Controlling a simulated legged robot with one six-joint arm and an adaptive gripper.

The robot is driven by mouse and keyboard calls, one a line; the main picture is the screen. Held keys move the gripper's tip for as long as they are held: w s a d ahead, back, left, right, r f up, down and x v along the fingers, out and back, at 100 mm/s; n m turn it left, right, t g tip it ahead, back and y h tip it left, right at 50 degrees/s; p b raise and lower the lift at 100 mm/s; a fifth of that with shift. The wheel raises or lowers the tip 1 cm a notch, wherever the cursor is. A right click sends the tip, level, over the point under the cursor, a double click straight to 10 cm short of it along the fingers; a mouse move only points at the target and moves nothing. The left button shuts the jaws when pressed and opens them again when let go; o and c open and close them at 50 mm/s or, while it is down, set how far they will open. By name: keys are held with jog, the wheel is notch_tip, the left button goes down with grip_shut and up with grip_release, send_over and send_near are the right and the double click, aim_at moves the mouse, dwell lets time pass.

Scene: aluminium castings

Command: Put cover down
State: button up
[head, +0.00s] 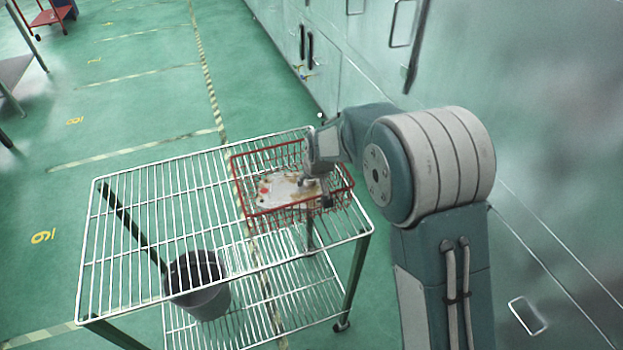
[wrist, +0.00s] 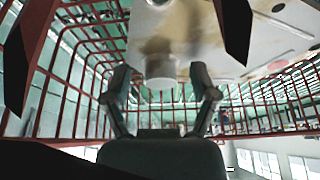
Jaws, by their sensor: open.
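The cover (head: 287,190), a pale, brown-stained metal plate, lies in a red wire basket (head: 243,200) in the head view. In the wrist view the cover (wrist: 203,30) fills the upper middle, with a short round boss (wrist: 161,70) sticking out of it. My gripper (head: 312,185) is at the right part of the basket, over the cover. In the wrist view my gripper (wrist: 161,82) is open, its grey fingers on either side of the boss with gaps showing. Whether the cover rests fully on the basket floor cannot be told.
The basket stands on the right end of a wire-shelf trolley (head: 150,215), whose left part is bare. A grey bucket (head: 205,300) sits on the lower shelf. A green machine wall (head: 540,120) is close on the right. A red cart (head: 45,18) is far off.

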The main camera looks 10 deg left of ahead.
jog(key=v, duration=1.2)
jog(key=s+d+r+m+t, duration=0.1)
jog(key=s+d+r, duration=0.4)
jog(key=d, duration=0.3)
jog(key=s+d+r+m, duration=0.2)
jog(key=s+d+r, duration=0.3)
jog(key=s+d, duration=0.15)
jog(key=s+d+m+h, duration=0.2)
jog(key=s+d+m, duration=0.1)
jog(key=s+d, duration=0.7)
jog(key=s, duration=0.4)
jog(key=shift+s+t, duration=0.4)
jog(key=shift+d+r, duration=0.1)
jog(key=shift+r, duration=0.05)
